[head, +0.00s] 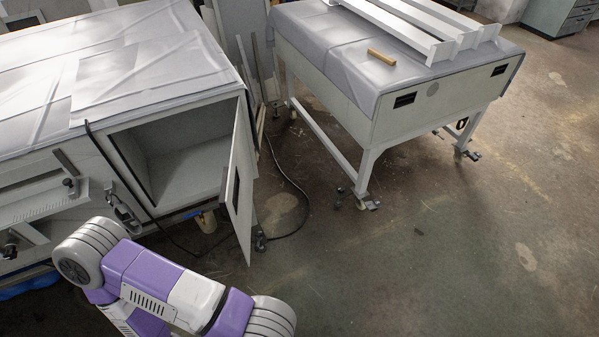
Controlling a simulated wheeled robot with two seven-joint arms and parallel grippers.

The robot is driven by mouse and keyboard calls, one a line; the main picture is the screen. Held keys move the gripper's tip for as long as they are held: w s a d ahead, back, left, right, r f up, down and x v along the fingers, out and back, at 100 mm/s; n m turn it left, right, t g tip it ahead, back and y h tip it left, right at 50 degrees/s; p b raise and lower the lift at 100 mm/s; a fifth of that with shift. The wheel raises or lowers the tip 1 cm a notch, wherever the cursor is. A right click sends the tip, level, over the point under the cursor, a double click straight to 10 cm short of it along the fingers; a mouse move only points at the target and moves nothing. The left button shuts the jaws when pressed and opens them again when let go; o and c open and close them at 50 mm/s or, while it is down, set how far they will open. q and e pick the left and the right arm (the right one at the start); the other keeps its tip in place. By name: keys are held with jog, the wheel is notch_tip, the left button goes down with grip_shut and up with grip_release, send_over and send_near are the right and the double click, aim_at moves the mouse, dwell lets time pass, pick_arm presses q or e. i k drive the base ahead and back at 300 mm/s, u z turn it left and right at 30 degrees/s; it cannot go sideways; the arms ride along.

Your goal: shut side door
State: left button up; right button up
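The side door (240,180) is a pale grey panel with a dark handle slot, on the right end of the grey plate processor (75,185). It stands open, swung out toward the front, and the empty-looking compartment (180,155) shows to its left. My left arm, purple and white, reaches in at the bottom left, below and in front of the door. Its gripper is outside the picture. My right arm and gripper do not show either.
A wheeled grey table (390,105) with white metal profiles (430,30) and a small wooden block (381,57) stands at the back right. A black cable (296,185) lies on the floor behind the door. Floor at the right front is clear.

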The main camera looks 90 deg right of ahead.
aim_at(239, 183)
jog(key=k, duration=0.6)
jog(key=z, duration=2.3)
jog(key=i, duration=0.5)
jog(key=u, duration=0.1)
jog(key=k, duration=0.5)
jog(key=z, duration=1.85)
jog(key=i, duration=0.95)
jog(key=u, duration=2)
